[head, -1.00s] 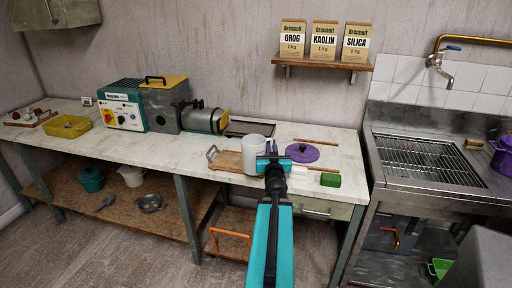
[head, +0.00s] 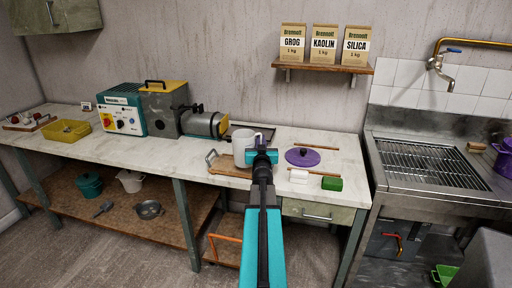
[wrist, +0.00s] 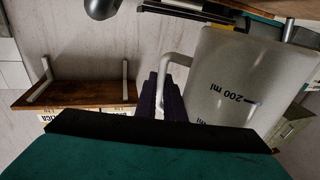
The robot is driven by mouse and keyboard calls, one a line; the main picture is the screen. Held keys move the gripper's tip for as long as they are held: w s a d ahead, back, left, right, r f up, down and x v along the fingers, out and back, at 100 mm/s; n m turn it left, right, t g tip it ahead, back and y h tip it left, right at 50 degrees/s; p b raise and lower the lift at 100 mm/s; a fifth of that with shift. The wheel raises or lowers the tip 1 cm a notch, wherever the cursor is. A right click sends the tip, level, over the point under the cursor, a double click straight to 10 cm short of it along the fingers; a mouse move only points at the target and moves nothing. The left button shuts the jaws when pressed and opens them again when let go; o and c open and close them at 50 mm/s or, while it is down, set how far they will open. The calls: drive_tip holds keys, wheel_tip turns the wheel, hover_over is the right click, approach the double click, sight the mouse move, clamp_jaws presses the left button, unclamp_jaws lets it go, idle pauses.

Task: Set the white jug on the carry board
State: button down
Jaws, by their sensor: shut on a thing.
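The white jug (head: 241,149) is upright over the right part of the wooden carry board (head: 222,165), on the worktop. I cannot tell whether its base touches the board. The board has a metal handle at its left end. My gripper (head: 262,156) is at the jug's right side. In the wrist view, my gripper's dark fingers (wrist: 163,98) are shut on the handle of the jug (wrist: 238,85), which bears a 200 ml mark. The jug and my gripper hide part of the board.
A purple lid (head: 302,157), a white block (head: 299,176), a green block (head: 331,184) and thin wooden sticks lie to the right. A machine with a barrel (head: 205,124) and a dark tray (head: 250,132) are behind. A sink (head: 430,163) is at far right.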

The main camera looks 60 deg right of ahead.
drive_tip(key=w+d, duration=0.2)
drive_tip(key=w, duration=0.1)
drive_tip(key=shift+f, duration=0.15)
drive_tip(key=shift+f+p, duration=0.15)
drive_tip(key=shift+p, duration=0.15)
drive_tip(key=shift+f+p, duration=0.35)
drive_tip(key=shift+f, duration=1.25)
drive_tip(key=shift+f, duration=0.1)
drive_tip(key=c, duration=1.9)
unclamp_jaws()
drive_tip(key=shift+a, duration=0.1)
drive_tip(key=shift+o, duration=0.2)
drive_tip(key=shift+b+v, duration=1.1)
drive_tip(key=shift+v, duration=4.9)
